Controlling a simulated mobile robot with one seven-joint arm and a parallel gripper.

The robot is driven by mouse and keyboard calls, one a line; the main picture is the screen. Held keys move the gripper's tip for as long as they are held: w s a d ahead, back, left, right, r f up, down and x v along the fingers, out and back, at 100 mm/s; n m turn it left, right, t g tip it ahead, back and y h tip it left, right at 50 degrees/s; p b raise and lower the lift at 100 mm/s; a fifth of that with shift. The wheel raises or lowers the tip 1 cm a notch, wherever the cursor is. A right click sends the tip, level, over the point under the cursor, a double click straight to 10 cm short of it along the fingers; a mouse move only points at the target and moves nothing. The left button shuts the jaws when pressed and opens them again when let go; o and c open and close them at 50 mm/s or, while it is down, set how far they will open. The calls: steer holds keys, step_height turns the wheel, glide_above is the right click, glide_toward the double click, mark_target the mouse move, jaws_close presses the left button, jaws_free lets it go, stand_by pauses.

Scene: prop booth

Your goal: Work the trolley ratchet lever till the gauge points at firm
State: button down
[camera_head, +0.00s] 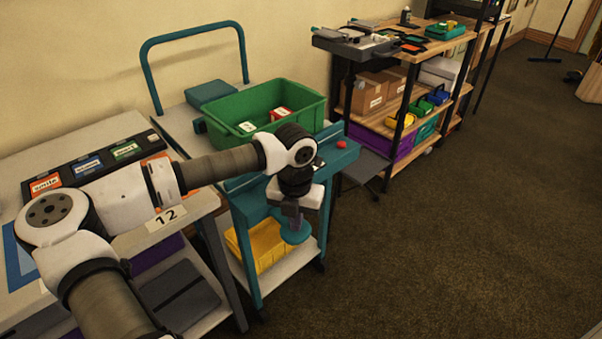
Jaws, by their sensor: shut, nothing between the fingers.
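The teal trolley (257,287) stands left of centre, with a green crate (309,112) on its top deck. A small round red knob (342,145) shows at the right end of its teal front bar; I cannot tell whether it belongs to the ratchet lever. No gauge face or pointer can be made out, and my arm covers part of the bar. My gripper (294,222) points down in front of the trolley, below the bar, shut and empty. A rounded teal part (295,233) shows at its fingertips; whether they touch is unclear.
A yellow bin (258,246) sits on the trolley's lower shelf. A bench with a "12" label (166,217) and a dark panel of coloured cards (88,163) stands at left. Loaded wooden shelving (398,165) stands behind at right. The brown floor (470,235) at right is clear.

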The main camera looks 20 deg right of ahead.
steer(key=shift+f+b, duration=1.7)
steer(key=shift+f, duration=0.2)
steer(key=shift+r+p, duration=2.4)
steer(key=shift+r, duration=2.3)
